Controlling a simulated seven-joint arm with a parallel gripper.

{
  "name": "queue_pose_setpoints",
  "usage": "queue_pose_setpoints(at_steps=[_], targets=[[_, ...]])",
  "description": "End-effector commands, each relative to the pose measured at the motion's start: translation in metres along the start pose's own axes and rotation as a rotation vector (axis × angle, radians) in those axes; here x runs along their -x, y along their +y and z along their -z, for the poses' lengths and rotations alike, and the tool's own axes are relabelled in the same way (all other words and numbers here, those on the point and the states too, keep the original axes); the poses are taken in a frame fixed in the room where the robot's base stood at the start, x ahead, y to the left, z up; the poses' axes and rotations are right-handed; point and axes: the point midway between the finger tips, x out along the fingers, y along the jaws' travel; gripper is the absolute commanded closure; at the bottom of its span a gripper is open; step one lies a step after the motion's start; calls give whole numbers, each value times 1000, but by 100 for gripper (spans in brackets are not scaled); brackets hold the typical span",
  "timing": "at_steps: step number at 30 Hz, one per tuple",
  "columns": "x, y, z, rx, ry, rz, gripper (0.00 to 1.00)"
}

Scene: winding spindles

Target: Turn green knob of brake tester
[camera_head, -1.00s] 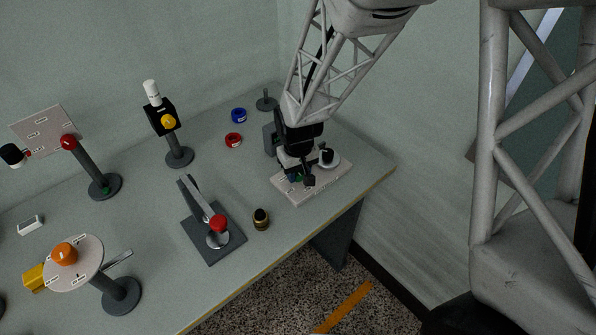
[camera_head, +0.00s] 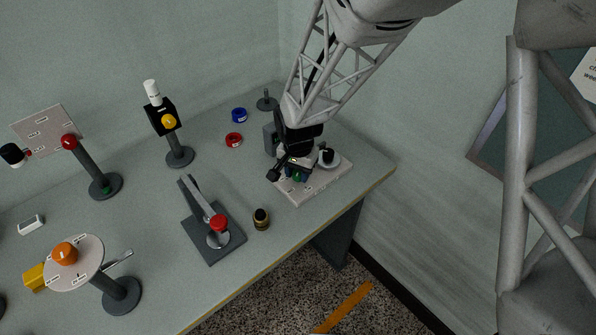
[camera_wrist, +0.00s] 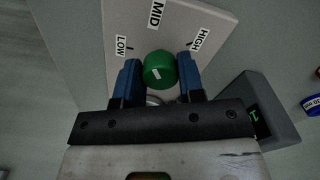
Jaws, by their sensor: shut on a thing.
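The green knob (camera_wrist: 159,70) sits on the pale panel of the brake tester (camera_wrist: 207,17), with LOW, MID and HIGH labels around it. A white mark on the knob lies near its middle, below the MID label. My gripper (camera_wrist: 160,74) is shut on the knob, one blue finger on each side. In the head view the brake tester (camera_head: 312,190) lies at the table's right end, and my gripper (camera_head: 297,174) reaches down onto it, mostly hiding the knob. A white disc with a black knob (camera_head: 328,157) stands on the same base.
A grey box with a green display (camera_wrist: 257,118) stands beside the panel. Red (camera_head: 234,139) and blue (camera_head: 239,114) rings lie behind.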

Motion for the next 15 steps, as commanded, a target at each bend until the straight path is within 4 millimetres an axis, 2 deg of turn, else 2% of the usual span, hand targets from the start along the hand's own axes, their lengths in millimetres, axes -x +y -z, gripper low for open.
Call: queue_pose_setpoints(at_steps=[6, 15], targets=[[1, -1, 1, -149, 2, 2, 88], [1, -1, 1, -247, 1, 1, 88]])
